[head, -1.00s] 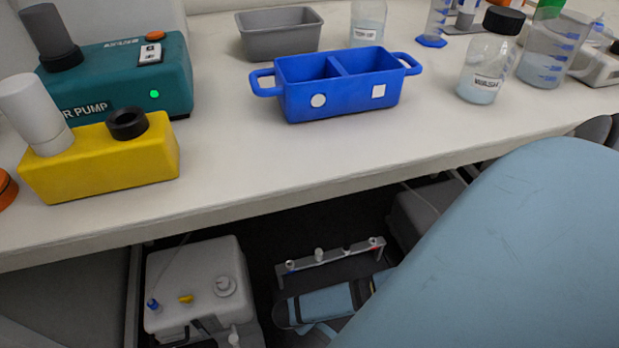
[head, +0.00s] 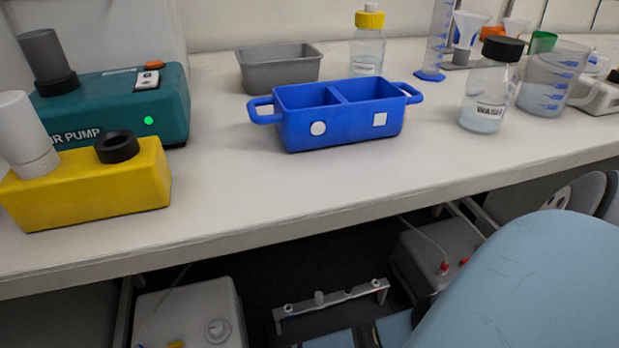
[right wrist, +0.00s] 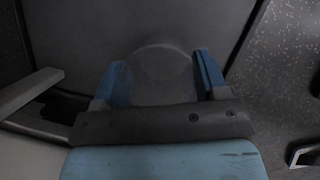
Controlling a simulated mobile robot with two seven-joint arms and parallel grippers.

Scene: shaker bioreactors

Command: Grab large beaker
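The large beaker (head: 547,82) stands upright on the bench at the far right of the head view. The beaker is not seen in that view. My left gripper is in neither view.
A blue two-compartment carrier (head: 342,128), a grey tray (head: 280,72), a yellow-capped bottle (head: 367,50) and a measuring cylinder (head: 436,45) stand on the bench. The teal pump (head: 118,102) and yellow block (head: 95,187) are at left. The front right bench strip is clear.

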